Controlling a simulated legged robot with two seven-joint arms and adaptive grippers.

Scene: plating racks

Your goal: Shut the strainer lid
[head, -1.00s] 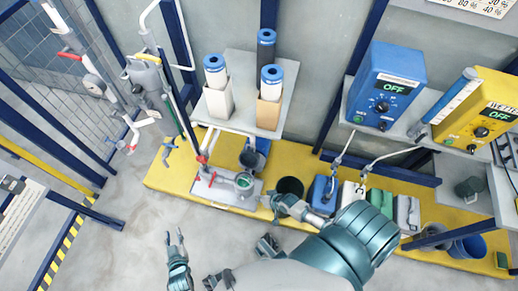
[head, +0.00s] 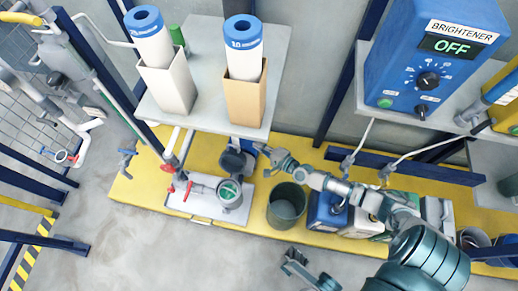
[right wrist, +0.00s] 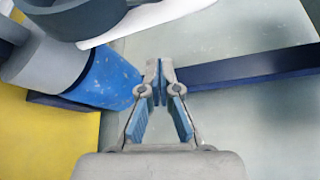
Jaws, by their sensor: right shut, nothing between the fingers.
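The strainer (head: 230,192) is a round grey housing with a green ring inside its open mouth, on a pale plate at the middle left of the head view. Its dark round lid (head: 232,161) stands raised behind the mouth. My right gripper (head: 260,147) is shut and empty, just right of the lid and a little above it in the picture; whether it touches the lid is unclear. In the right wrist view its fingertips (right wrist: 157,78) meet. A blue cylinder (right wrist: 105,80) shows left of them. A grey part at the bottom (head: 295,262) may be my left gripper, but this is unclear.
A shelf (head: 200,112) with two blue-capped filters overhangs the back of the strainer. Red-handled valves (head: 180,182) stand to its left. An open dark bucket (head: 287,203) and a blue can (head: 328,212) stand right of it. The floor in front is clear.

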